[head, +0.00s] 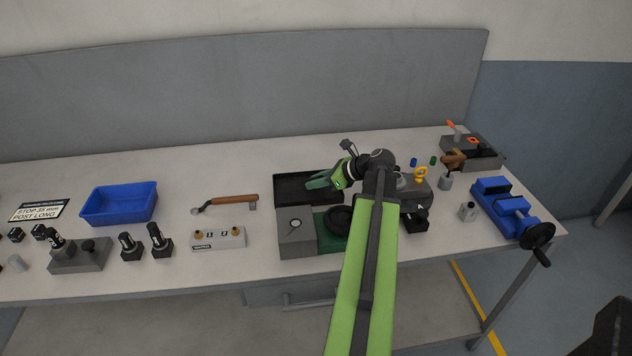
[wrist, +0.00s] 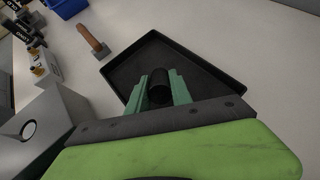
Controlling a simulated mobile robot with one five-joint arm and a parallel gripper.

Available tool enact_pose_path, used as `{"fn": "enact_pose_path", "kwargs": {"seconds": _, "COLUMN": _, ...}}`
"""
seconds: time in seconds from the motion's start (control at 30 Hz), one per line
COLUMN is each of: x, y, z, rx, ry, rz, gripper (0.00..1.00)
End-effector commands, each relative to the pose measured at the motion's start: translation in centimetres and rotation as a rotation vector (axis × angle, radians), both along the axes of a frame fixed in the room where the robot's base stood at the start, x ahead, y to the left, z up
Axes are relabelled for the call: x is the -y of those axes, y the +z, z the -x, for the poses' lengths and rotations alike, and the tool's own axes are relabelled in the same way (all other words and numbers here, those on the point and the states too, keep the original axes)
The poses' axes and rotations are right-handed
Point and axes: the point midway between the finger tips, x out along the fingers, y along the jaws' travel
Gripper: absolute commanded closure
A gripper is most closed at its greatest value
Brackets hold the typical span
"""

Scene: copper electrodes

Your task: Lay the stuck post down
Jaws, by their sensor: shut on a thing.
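My gripper (head: 318,182) is shut on a dark post (wrist: 159,90), which shows between its green fingers (wrist: 161,88) in the wrist view. They are above or inside a shallow black tray (head: 283,181). The same tray (wrist: 215,58) fills the middle of the wrist view. The post is too dark against the tray in the head view to make out. I cannot tell whether the post touches the tray floor.
In front of the tray stands a grey block with a dial (head: 295,224). A wooden-handled tool (head: 232,200) and a blue bin (head: 120,203) lie left. Two black upright pieces (head: 160,241) stand front left. A blue vise (head: 510,208) is far right. The back of the bench is clear.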

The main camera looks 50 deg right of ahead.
Motion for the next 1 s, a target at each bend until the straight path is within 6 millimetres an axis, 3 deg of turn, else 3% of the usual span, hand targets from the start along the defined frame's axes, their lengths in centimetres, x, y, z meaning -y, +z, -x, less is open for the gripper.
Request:
{"fn": "enact_pose_path", "kwargs": {"seconds": 0.63, "x": 0.0, "y": -1.7, "z": 0.0, "rx": 0.001, "ry": 0.000, "rz": 0.000, "gripper": 1.00}}
{"fn": "enact_pose_path", "kwargs": {"seconds": 0.67, "x": 0.0, "y": -1.6, "z": 0.0, "rx": 0.001, "ry": 0.000, "rz": 0.000, "gripper": 0.70}}
{"fn": "enact_pose_path", "kwargs": {"seconds": 0.7, "x": 0.0, "y": -1.5, "z": 0.0, "rx": 0.001, "ry": 0.000, "rz": 0.000, "gripper": 0.65}}
{"fn": "enact_pose_path", "kwargs": {"seconds": 0.87, "x": 0.0, "y": -1.5, "z": 0.0, "rx": 0.000, "ry": 0.000, "rz": 0.000, "gripper": 0.45}}
{"fn": "enact_pose_path", "kwargs": {"seconds": 1.0, "x": -0.1, "y": -1.5, "z": -0.1, "rx": 0.000, "ry": 0.001, "rz": 0.000, "gripper": 0.45}}
